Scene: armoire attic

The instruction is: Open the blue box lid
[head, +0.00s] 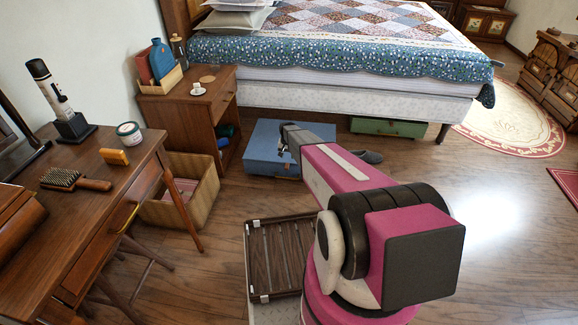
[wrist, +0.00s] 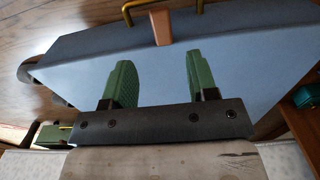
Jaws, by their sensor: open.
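The blue box (head: 262,148) lies on the wood floor between the nightstand and the bed. In the wrist view its pale blue face (wrist: 85,75) fills the middle, with a dark grey-blue side (wrist: 100,42) beyond it. A brown tab (wrist: 161,27) and a brass handle (wrist: 191,8) show on that far side. The lid looks shut; its seam is not clear. My gripper (wrist: 160,72) is open and empty, its two green fingers apart over the pale blue face. I cannot tell whether they touch it. In the head view my arm hides the box's right part.
A nightstand (head: 187,112) and a wicker basket (head: 183,200) stand left of the box. The bed (head: 350,95) is behind it, with a green box (head: 388,127) underneath.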

